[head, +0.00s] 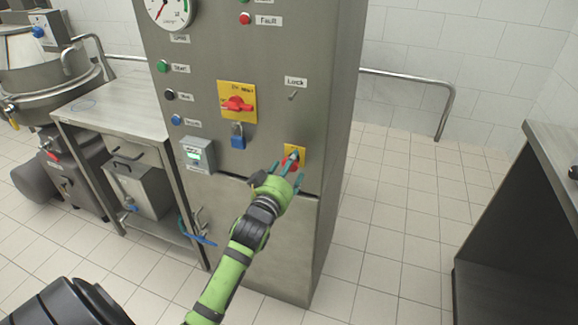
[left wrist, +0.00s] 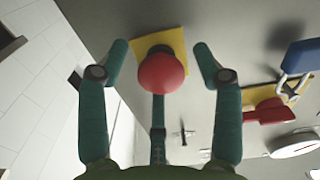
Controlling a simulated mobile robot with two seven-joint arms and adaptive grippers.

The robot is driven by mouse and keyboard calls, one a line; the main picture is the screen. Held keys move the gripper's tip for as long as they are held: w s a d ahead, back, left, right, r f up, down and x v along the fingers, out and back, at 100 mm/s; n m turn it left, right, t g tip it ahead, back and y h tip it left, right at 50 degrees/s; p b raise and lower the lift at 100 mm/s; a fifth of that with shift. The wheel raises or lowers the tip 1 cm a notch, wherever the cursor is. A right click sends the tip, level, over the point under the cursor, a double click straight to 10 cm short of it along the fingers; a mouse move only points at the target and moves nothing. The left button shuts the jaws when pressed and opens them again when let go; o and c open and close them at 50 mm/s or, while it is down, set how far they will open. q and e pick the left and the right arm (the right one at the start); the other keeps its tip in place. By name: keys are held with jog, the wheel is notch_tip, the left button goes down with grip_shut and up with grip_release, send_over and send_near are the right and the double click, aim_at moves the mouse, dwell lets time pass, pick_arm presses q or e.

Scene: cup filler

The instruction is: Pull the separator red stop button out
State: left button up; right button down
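The red stop button (head: 290,165) sits on a yellow plate (head: 300,152) low on the right of the steel cabinet front, partly hidden by my fingers in the head view. In the left wrist view the round red button (left wrist: 161,73) shows clearly in front of its yellow plate (left wrist: 165,42). My left gripper (head: 288,174) is at the button with its teal fingers spread open. In the left wrist view, one finger is on each side of the button with gaps, and a third is below it. Whether that third finger touches the button I cannot tell. My right gripper is not in view.
The cabinet (head: 250,50) also carries a red rotary switch (head: 238,103) on a yellow plate, a blue padlock (head: 238,137) and a small display box (head: 197,153). A steel table (head: 120,105) stands left. Floor (head: 390,210) is clear to the right, before a dark counter (head: 525,230).

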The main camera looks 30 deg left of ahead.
pick_arm(q)
jog(key=v, duration=1.2)
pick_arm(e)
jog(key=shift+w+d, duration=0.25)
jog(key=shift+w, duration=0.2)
pick_arm(q)
jog(key=shift+w, duration=0.1)
